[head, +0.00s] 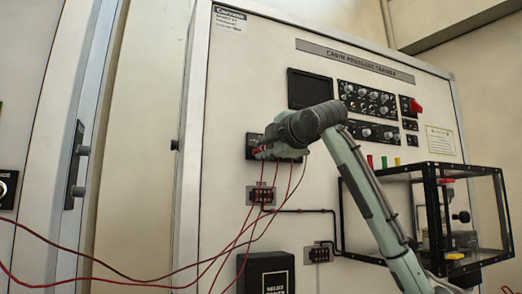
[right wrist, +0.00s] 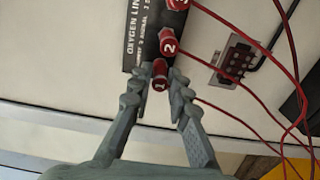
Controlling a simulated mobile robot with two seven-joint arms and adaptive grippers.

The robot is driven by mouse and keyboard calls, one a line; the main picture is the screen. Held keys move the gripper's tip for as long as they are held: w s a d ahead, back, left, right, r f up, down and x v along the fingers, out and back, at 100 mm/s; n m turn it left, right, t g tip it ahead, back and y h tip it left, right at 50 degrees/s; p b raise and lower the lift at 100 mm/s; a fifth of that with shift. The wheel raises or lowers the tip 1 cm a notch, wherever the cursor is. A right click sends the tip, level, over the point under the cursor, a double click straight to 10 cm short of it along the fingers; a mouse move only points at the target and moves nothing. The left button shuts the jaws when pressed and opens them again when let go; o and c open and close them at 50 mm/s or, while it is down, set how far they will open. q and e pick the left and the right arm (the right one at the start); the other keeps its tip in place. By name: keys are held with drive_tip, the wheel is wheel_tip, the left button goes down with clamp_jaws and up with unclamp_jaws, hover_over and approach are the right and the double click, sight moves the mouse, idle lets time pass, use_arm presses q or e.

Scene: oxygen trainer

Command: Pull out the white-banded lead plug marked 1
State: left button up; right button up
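The red lead plug marked 1 (right wrist: 160,82) sits at the end of a row in the dark oxygen panel, in the right wrist view. Its number faces the camera; I cannot make out a white band. My right gripper (right wrist: 161,76) has one fingertip on each side of this plug, very close to it. I cannot tell whether they press on it. Plug 2 (right wrist: 168,46) and plug 3 (right wrist: 178,4) are just beyond. In the head view my right gripper (head: 262,150) is at the oxygen panel and covers much of it. My left gripper is not in view.
Red leads (head: 235,243) hang from the panel and sweep left. A small socket block (head: 262,195) lies below the panel. A clear black-framed box (head: 460,215) stands at the right, and a dark box (head: 265,273) at the bottom.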

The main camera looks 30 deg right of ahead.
sight(265, 148)
clamp_jaws()
drive_tip(key=shift+s, duration=0.1)
drive_tip(key=shift+s+a+b, duration=0.15)
drive_tip(key=shift+s+b, duration=0.3)
drive_tip(key=shift+s, duration=1.95)
